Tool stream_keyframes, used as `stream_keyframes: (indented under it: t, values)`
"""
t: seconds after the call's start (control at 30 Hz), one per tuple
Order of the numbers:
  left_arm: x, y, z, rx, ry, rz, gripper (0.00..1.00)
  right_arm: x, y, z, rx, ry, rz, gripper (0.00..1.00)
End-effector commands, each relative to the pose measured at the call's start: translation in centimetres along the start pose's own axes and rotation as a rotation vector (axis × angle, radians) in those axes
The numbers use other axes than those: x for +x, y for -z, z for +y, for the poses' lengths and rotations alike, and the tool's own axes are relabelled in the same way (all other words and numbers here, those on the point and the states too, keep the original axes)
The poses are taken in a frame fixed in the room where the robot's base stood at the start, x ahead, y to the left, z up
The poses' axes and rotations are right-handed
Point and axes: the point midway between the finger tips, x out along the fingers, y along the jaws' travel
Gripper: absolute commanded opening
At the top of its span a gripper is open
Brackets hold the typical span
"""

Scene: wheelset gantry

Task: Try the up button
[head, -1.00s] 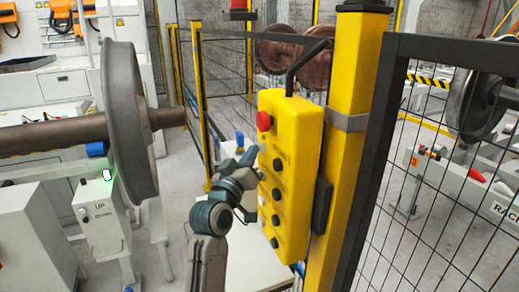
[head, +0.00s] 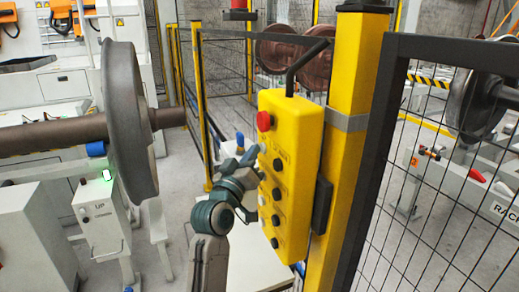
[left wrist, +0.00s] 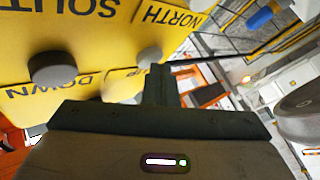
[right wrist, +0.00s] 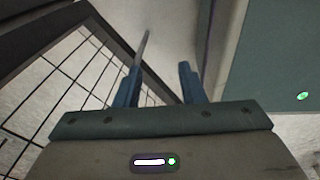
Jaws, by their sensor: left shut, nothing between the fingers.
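The yellow push-button box (head: 290,150) hangs on a yellow post, with a red button on top and several dark buttons below. A pale button (head: 262,200) shows at its left edge, beside my left gripper. My left gripper (head: 252,156) is shut and empty, close against the box's left side; I cannot tell whether it touches. In the left wrist view its closed fingers (left wrist: 157,84) are over the box face, with upside-down SOUTH, NORTH and DOWN labels. My right gripper (right wrist: 158,82) is open and empty.
A mesh fence panel (head: 440,180) stands right of the post. In the right wrist view, mesh (right wrist: 70,90) lies left of the fingers.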

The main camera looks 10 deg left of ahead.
Motion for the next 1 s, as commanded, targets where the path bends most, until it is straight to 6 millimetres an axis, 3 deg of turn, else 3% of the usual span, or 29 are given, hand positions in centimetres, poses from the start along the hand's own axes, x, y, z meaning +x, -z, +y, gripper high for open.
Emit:
stream_keyframes:
  t: [1.0]
  values:
    - [-1.2,0.9,-0.9,0.000,0.000,0.000,0.00,-0.6,0.1,0.6,-0.002,-0.006,0.000,0.36]
